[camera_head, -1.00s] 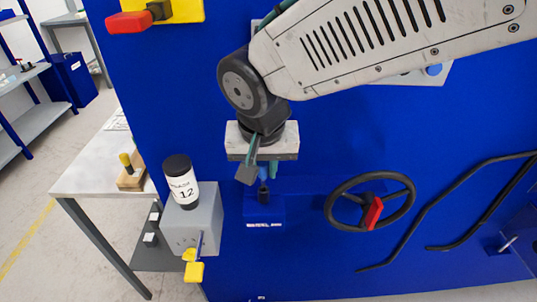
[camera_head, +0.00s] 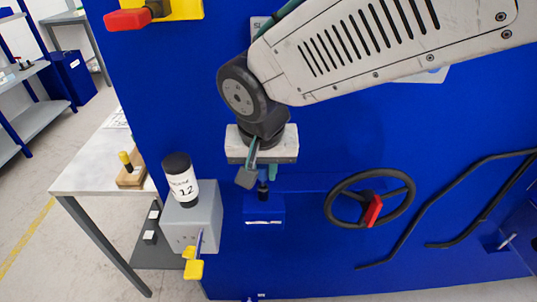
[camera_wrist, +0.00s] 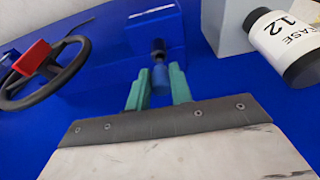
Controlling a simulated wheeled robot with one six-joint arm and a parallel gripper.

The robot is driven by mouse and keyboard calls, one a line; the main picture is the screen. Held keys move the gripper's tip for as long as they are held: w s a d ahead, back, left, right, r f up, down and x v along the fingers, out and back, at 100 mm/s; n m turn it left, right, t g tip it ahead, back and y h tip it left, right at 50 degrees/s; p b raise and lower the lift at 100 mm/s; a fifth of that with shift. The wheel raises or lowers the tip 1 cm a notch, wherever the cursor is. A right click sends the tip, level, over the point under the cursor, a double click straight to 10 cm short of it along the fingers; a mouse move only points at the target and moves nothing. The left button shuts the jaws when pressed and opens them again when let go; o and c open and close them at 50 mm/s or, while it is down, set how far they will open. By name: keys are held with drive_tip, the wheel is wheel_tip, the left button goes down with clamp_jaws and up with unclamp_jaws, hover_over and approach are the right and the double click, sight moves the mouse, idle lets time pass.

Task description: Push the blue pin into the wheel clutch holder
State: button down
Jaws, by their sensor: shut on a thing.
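My gripper (camera_head: 262,177) points down and is shut on the blue pin (camera_wrist: 160,77), which sits between its two green fingers in the wrist view. The pin's darker end (camera_wrist: 158,50) is at the blue wheel clutch holder (camera_wrist: 172,28). In the head view the holder (camera_head: 264,211) is a blue block with a small white label, directly below my gripper. The pin (camera_head: 262,190) shows there as a short dark piece between fingers and block. I cannot tell how far its end is inside the holder.
A grey box (camera_head: 196,222) with a black-capped bottle (camera_head: 182,181) and yellow handle (camera_head: 194,269) stands close left. A black handwheel (camera_head: 345,207) with a red grip is at right. Black rails (camera_head: 408,216) are further right. The blue panel (camera_head: 330,135) behind has free room.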

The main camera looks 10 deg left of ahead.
sight(263, 166)
drive_tip(key=shift+f, duration=1.2)
drive_tip(key=c, duration=1.2)
unclamp_jaws()
drive_tip(key=shift+o, duration=0.2)
drive_tip(key=shift+r, duration=2.95)
